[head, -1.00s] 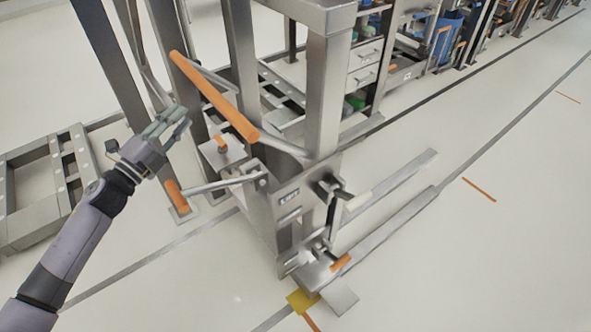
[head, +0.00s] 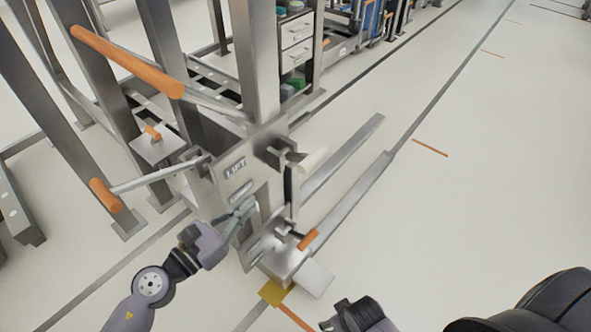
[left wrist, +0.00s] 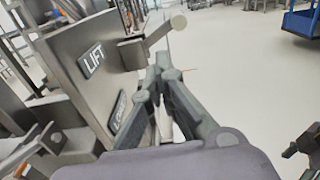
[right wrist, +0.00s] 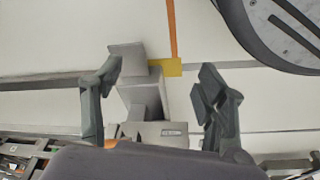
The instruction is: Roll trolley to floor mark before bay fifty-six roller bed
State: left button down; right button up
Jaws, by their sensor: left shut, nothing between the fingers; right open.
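The grey metal lift unit (head: 230,180) with a LIFT label stands left of centre in the head view; it has orange-gripped bars and pale and orange crank knobs. It may be the trolley; I cannot tell for sure. A yellow floor patch (head: 272,293) with an orange line lies at its foot. My left gripper (head: 240,212) is shut and empty in front of the panel; its fingers (left wrist: 163,68) show near the labels in the left wrist view. My right gripper (right wrist: 163,75) is open and empty, pointing toward the unit's foot. No bay number is readable.
Two long metal rails (head: 350,185) lie on the floor right of the unit. A low metal frame (head: 18,210) stands at the left edge. Shelving with drawers (head: 296,45) stands behind. The pale floor at right (head: 480,160) is clear, with grey and orange lines.

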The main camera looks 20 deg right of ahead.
pick_arm(q)
jog(key=x, duration=0.3)
send_near(298, 161)
jog(key=d, duration=0.1)
jog(key=x, duration=0.5)
jog(key=shift+w, duration=0.25)
jog(key=shift+w+d, duration=0.25)
jog(key=shift+d, duration=0.2)
pick_arm(e)
jog(key=shift+w+d+f, duration=0.15)
jog(key=shift+w+d, duration=0.05)
jog(key=shift+d, duration=0.05)
pick_arm(q)
jog(key=shift+w, duration=0.1)
pick_arm(e)
jog(key=shift+d+f, duration=0.1)
jog(key=shift+d, duration=0.05)
